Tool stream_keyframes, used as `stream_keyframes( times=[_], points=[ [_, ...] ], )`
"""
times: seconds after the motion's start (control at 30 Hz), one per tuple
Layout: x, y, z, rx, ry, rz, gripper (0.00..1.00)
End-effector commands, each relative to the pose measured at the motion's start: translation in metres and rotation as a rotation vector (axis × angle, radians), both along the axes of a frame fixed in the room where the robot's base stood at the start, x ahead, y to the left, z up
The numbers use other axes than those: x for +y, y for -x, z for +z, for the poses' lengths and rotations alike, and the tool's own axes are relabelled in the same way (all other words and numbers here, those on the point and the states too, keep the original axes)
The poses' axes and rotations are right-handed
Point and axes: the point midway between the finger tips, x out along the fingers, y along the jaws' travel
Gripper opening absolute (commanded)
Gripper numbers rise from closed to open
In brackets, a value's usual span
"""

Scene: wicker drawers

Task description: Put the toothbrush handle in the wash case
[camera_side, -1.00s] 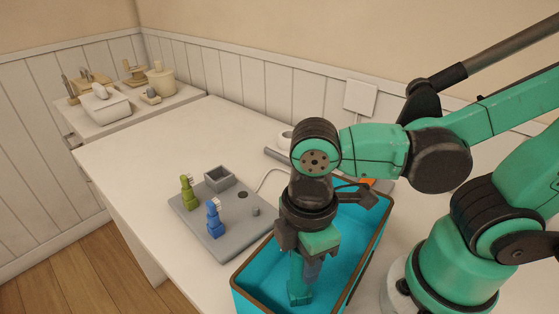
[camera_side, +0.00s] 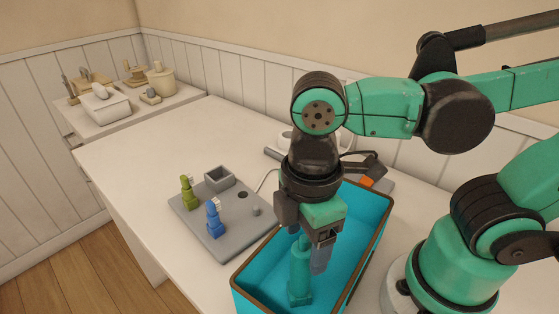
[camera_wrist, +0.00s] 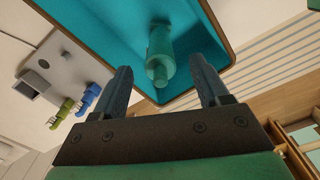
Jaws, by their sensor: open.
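The teal toothbrush handle (camera_side: 299,273) is inside the wash case (camera_side: 368,208), a turquoise open box with a brown rim. It looks upright on the case floor, near the front end. In the wrist view the handle (camera_wrist: 160,52) shows ahead of the fingers, against the turquoise case (camera_wrist: 105,32). My gripper (camera_side: 307,247) points down over the case, just above and around the handle's top.
A grey tray (camera_side: 237,246) left of the case holds a green brush head piece (camera_side: 188,194), a blue one (camera_side: 214,220) and a small square grey cup (camera_side: 219,179). A side shelf at the far left carries several wooden and white items. The table's left part is clear.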

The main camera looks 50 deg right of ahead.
Motion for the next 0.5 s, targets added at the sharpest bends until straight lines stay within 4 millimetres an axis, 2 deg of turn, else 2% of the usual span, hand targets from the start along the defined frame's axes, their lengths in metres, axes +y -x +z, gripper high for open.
stream_keyframes(
  times=[0.3,0.5],
  points=[
    [0.000,0.000,0.053,0.000,0.000,0.000,0.68],
    [0.000,0.000,0.074,0.000,0.000,0.000,0.68]
  ],
)
